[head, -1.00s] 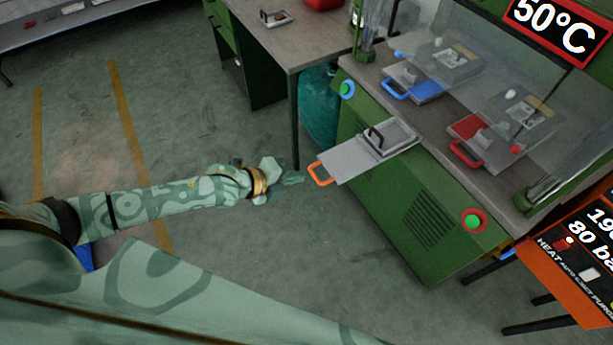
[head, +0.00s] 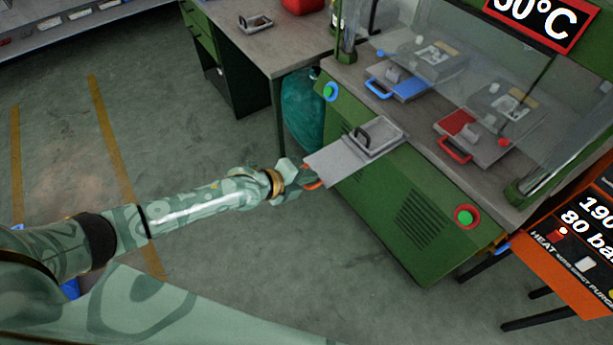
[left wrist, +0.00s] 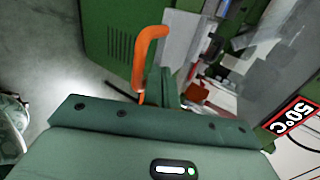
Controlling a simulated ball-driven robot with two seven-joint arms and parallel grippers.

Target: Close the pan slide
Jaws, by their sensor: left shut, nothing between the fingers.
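The pan slide (head: 338,164) is a flat grey plate that sticks out of the green machine (head: 400,215) toward the left. A grey pan with a dark handle (head: 376,136) sits at its inner part. The slide's orange handle (head: 313,184) is at its outer end, partly hidden by my left gripper (head: 305,177). In the left wrist view the orange handle (left wrist: 147,60) stands right beside the fingers of my left gripper (left wrist: 160,85), which are shut with nothing between them. Whether they touch the handle I cannot tell. My right gripper is not in view.
A blue-handled slide (head: 400,86) and a red-handled slide (head: 460,135) lie on the machine top behind a clear guard. A workbench (head: 255,50) with a teal bag (head: 302,110) beside it stands to the left. The floor before the machine is clear.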

